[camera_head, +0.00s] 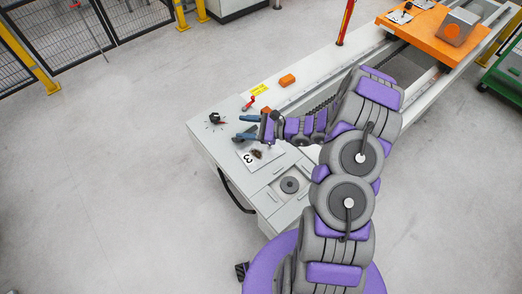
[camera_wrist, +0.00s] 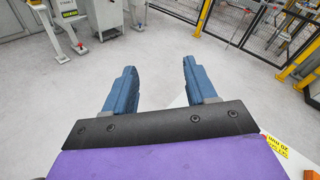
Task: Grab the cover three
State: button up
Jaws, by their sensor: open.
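Cover three is a pale plate marked "3" (camera_head: 247,159) with a dark knob-like part on it, on the top of the light grey bench (camera_head: 205,132) in the head view. My gripper (camera_head: 244,128) is over the bench just above the cover in the picture, pointing left. Its blue fingers are apart and nothing is between them. Whether they are clear of the cover in height I cannot tell. In the wrist view my open gripper (camera_wrist: 158,68) faces grey floor, and the cover is not seen there.
A black knob (camera_head: 215,118) and a red handle (camera_head: 249,103) stand near my gripper. An orange block (camera_head: 287,80) lies further along the bench. A round grey disc (camera_head: 290,185) sits near its front end. Open floor lies left, with black fencing (camera_head: 70,30) beyond.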

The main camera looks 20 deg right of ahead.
jog(key=s+d+f+m+t+h+p, duration=0.1)
jog(key=s+d+f+m+t+h, duration=0.15)
jog(key=d+f+m+h, duration=0.6)
jog(key=s+d+f+m+t+h+p, duration=0.1)
jog(key=s+d+f+m+t+h, duration=0.2)
jog(key=d+f, duration=1.2)
jog(key=y+b, duration=0.1)
jog(key=b, duration=0.2)
send_near(273, 148)
jog(key=shift+m+g, duration=0.25)
jog(key=shift+m, duration=0.2)
jog(key=w, duration=0.1)
jog(key=w+r, duration=0.1)
jog(key=w, duration=0.2)
jog(key=shift+w+a+r, duration=0.25)
jog(key=shift+a+r, duration=0.1)
jog(key=x, duration=0.2)
jog(key=b+x, duration=0.1)
jog(key=x, duration=0.1)
jog(key=shift+a, duration=0.45)
jog(key=shift+w+a, duration=0.1)
jog(key=shift+w, duration=0.3)
jog(key=shift+c, duration=0.4)
grip_shut()
